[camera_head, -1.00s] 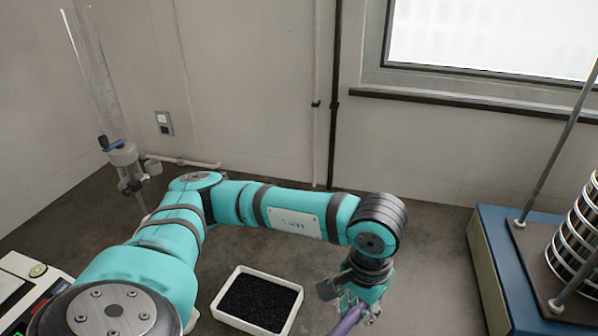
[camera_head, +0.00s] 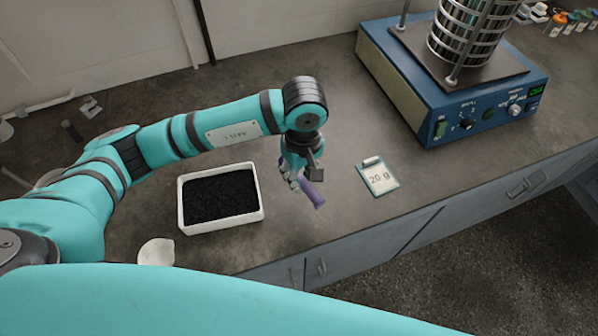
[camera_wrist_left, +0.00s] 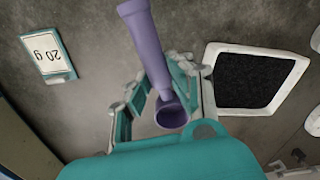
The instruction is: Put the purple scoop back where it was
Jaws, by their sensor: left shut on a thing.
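My left gripper (camera_head: 297,180) is shut on the purple scoop (camera_head: 314,196) and holds it over the bench, right of the tray of black grains. In the left wrist view the scoop's handle (camera_wrist_left: 146,40) runs away from the camera between the gripper's fingers (camera_wrist_left: 160,88). The scoop's hollow purple end (camera_wrist_left: 171,115) is near the camera, and I see no grains in it. The height of the scoop above the bench is hard to tell. My right gripper is not in view.
The white tray (camera_head: 223,227) holds black grains. A small "20 g" card (camera_head: 379,177) lies right of the gripper. A blue sieve shaker (camera_head: 440,95) stands at back right. A white round vessel (camera_head: 156,252) is near the front edge. The bench between tray and card is bare.

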